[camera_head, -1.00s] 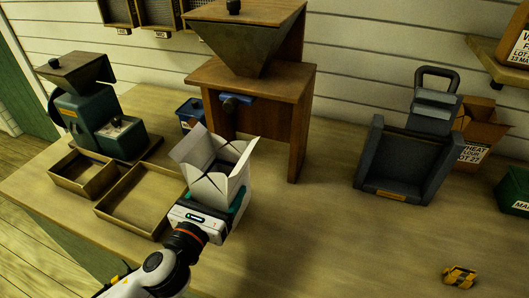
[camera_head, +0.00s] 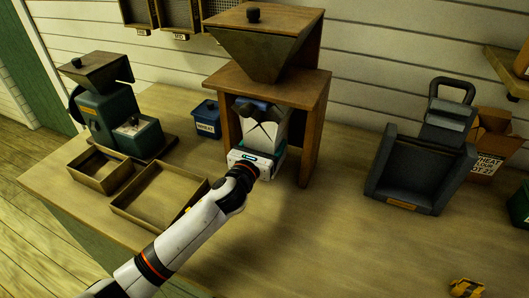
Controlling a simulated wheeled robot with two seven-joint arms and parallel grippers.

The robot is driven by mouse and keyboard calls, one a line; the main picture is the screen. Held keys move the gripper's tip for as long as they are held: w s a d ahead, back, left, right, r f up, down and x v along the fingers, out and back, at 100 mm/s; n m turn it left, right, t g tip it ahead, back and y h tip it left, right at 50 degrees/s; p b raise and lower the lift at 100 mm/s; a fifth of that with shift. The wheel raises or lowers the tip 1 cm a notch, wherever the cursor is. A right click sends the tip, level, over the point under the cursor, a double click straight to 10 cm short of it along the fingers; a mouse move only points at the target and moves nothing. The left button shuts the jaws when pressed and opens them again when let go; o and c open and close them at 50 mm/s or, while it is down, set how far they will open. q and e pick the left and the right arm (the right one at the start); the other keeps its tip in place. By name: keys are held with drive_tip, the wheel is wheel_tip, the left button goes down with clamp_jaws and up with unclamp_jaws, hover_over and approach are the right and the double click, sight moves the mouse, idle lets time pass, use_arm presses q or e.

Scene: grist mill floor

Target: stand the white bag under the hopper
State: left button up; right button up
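The white bag (camera_head: 268,135) is upright with its top flaps open, inside the front opening of the wooden hopper stand. The hopper (camera_head: 262,52) is a dark metal funnel set in the stand's wooden top (camera_head: 285,88), above the bag. My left gripper (camera_head: 258,158) reaches in from the front, low on the bag, and appears shut on it. The fingers are mostly hidden behind the gripper body. I cannot tell whether the bag's base touches the table. My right gripper is not in view.
Two shallow wooden trays (camera_head: 160,229) lie left of the stand, with a green mill (camera_head: 105,115) behind them. A blue bin (camera_head: 207,118) stands beside the stand's left leg. A dark grey machine (camera_head: 418,170) stands to the right, with clear table between.

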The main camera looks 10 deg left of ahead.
use_arm(q)
wheel_tip(320, 180, down, 3)
drive_tip(key=shift+s+r, duration=0.1)
drive_tip(key=shift+r, duration=0.05)
drive_tip(key=shift+f, duration=0.2)
drive_tip(key=shift+f+b, duration=0.15)
drive_tip(key=shift+b, duration=0.2)
drive_tip(key=o, duration=1.2)
drive_tip(key=shift+c, duration=0.2)
drive_tip(key=s, duration=0.4)
drive_tip(key=s+a, duration=0.1)
drive_tip(key=s, duration=0.3)
drive_tip(key=s+a, duration=0.1)
drive_tip(key=s, duration=0.2)
drive_tip(key=shift+s+a, duration=0.2)
drive_tip(key=shift+s, duration=0.2)
drive_tip(key=shift+r, duration=0.25)
